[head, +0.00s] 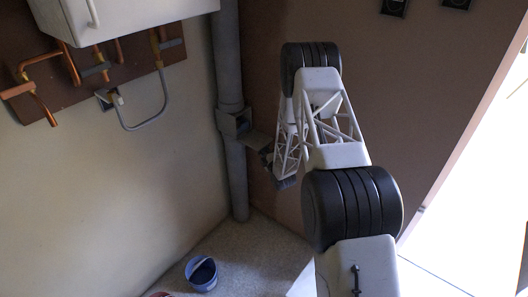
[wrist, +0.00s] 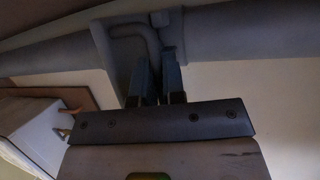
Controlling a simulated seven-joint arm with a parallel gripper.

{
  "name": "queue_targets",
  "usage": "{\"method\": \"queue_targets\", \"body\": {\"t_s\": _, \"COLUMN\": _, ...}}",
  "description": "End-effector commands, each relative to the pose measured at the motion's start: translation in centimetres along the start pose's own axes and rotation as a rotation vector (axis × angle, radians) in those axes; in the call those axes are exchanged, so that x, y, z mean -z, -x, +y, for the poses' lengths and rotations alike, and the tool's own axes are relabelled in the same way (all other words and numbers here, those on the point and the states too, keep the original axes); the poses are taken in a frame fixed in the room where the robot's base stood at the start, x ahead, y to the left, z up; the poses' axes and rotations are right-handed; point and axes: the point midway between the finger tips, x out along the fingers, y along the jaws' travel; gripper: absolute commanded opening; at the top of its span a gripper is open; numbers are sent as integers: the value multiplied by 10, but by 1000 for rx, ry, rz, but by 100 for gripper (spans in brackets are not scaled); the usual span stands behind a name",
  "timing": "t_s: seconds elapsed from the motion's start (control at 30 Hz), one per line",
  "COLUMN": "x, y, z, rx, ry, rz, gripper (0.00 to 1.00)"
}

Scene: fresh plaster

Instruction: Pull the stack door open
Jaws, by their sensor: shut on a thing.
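The stack (head: 229,60) is a grey vertical pipe in the room corner, with a boxy fitting (head: 229,124) partway up. A flat grey panel (head: 259,139), which looks like the stack door, juts out from the fitting to the right, towards my gripper (head: 267,157). In the wrist view the pipe (wrist: 230,38) runs across the top, and a dark bent bar (wrist: 151,40) shows at the fitting. My gripper's two fingers (wrist: 158,78) are close together at this bar and shut on it, as it seems. The exact contact is dark and partly hidden.
A white wall unit (head: 130,18) and copper pipes (head: 45,70) on a brown board are at the left, with a grey hose (head: 145,124) below. A blue bucket (head: 202,274) stands on the floor. The brown wall (head: 400,110) is close behind my arm.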

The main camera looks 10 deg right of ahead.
Motion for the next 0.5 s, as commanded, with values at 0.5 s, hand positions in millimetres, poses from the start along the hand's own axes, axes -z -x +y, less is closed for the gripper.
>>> {"method": "queue_targets", "body": {"t_s": 0.5, "x": 0, "y": 0, "z": 17, "rx": 113, "ry": 49, "rz": 1, "gripper": 0}}
